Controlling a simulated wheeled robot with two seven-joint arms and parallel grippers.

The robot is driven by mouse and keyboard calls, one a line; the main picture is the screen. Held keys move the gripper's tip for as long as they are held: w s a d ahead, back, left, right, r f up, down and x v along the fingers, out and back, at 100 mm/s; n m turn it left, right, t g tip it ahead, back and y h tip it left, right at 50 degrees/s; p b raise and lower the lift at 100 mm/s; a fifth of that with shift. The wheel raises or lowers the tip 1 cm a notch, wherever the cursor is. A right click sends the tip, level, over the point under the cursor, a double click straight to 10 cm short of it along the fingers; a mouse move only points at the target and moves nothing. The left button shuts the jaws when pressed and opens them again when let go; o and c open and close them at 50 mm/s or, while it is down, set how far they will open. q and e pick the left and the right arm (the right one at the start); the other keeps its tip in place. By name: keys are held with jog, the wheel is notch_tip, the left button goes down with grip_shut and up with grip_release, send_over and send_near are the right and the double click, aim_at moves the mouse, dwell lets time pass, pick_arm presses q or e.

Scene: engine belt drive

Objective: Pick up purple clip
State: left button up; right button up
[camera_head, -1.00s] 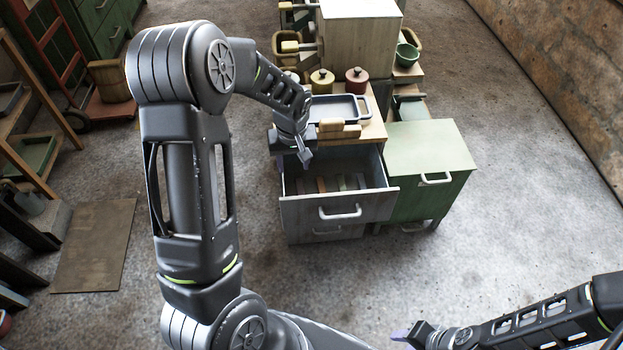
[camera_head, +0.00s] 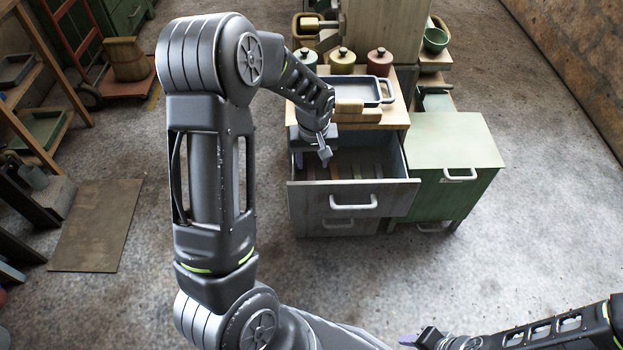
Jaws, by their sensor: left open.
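I cannot make out a purple clip for certain in the head view. An open grey drawer (camera_head: 348,200) holds several small flat pieces in dull red, green and brown, too small to tell apart. My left gripper (camera_head: 312,157) is open at the drawer's left back corner, with its fingers pointing down and nothing visible between them. A purplish patch beside its left finger looks like part of the gripper. My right gripper (camera_head: 417,338) is low at the bottom edge, far in front of the drawer. It has a purplish tip, and its jaws are unclear.
A dark tray (camera_head: 352,90) and wooden blocks (camera_head: 350,108) sit on the worktop just behind the drawer. Lidded pots (camera_head: 379,62) stand farther back. A green cabinet (camera_head: 450,190) adjoins on the right. The floor in front is clear.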

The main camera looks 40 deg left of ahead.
aim_at(311, 177)
pick_arm(q)
jog(key=shift+f, duration=0.1)
jog(key=shift+w+a+f, duration=0.15)
jog(key=shift+f, duration=1.05)
jog(key=shift+b, duration=0.3)
jog(key=f, duration=0.3)
jog(key=f+b, duration=0.1)
jog(key=f, duration=0.1)
jog(key=shift+w+a+f, duration=0.1)
jog(key=shift+w+a, duration=0.2)
jog(key=shift+a, duration=0.1)
grip_shut()
